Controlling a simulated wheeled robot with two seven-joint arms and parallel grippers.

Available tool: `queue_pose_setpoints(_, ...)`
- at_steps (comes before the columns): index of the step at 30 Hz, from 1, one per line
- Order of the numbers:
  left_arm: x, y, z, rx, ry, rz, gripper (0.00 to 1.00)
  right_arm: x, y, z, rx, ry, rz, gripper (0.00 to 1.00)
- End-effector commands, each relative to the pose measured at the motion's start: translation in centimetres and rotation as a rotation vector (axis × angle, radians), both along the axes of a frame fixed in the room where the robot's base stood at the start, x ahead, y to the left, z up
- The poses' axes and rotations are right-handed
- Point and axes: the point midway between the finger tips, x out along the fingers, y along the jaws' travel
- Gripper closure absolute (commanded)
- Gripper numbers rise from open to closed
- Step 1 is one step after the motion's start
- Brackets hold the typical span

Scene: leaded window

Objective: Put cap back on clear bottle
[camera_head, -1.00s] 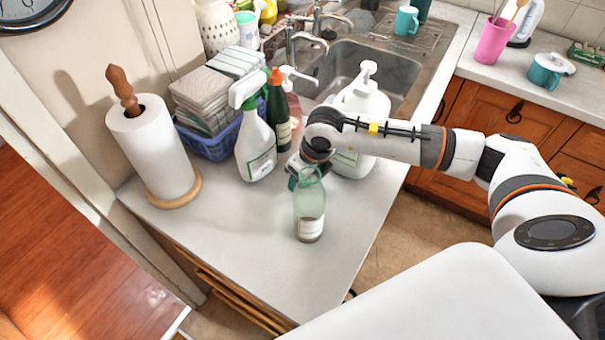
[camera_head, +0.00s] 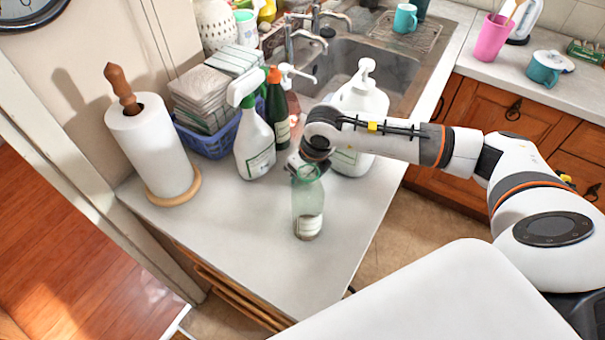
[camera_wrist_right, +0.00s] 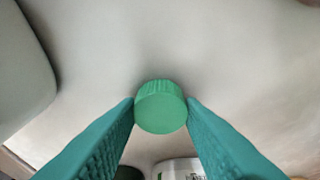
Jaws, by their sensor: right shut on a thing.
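The clear bottle (camera_head: 308,210) stands upright near the front of the white counter in the head view. Its green-tinted top has an open rim, with a pale label low down. My right gripper (camera_head: 298,163) is just behind and left of the bottle's mouth, its fingers partly hidden by the wrist and bottle. In the right wrist view, the teal fingers of the right gripper (camera_wrist_right: 160,106) are shut on a green ribbed cap (camera_wrist_right: 160,108), held at the fingertips. I cannot tell whether gripper or cap touches the bottle. My left gripper is not in view.
A white pump bottle (camera_head: 358,105) stands close behind my right wrist. A spray bottle (camera_head: 254,140), dark bottle (camera_head: 277,108) and paper towel roll (camera_head: 153,145) stand to the left. The counter (camera_head: 250,225) left of the clear bottle is bare; its right edge is close.

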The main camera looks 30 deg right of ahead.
Motion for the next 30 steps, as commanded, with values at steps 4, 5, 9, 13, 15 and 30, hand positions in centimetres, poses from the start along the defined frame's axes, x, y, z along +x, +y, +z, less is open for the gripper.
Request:
queue_pose_setpoints(4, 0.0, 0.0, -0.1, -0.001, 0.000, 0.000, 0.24, 0.1, 0.0, 0.5, 0.001, -0.002, 0.000, 0.86)
queue_pose_setpoints(5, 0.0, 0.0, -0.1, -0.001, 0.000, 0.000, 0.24, -0.1, -0.1, 0.6, -0.001, -0.001, 0.000, 0.86)
queue_pose_setpoints(9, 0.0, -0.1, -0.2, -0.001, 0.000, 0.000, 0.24, -1.6, -1.1, 0.5, -0.002, 0.000, -0.001, 0.86)
queue_pose_setpoints(13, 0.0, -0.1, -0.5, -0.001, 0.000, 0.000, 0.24, -3.8, -2.4, 0.4, -0.004, 0.002, 0.000, 0.86)
queue_pose_setpoints(15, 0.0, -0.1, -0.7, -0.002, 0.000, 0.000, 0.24, -5.2, -3.2, 0.4, -0.005, 0.003, -0.001, 0.86)
queue_pose_setpoints(30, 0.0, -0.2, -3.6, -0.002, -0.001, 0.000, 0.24, -13.2, -7.9, 0.2, -0.006, 0.003, 0.000, 0.86)
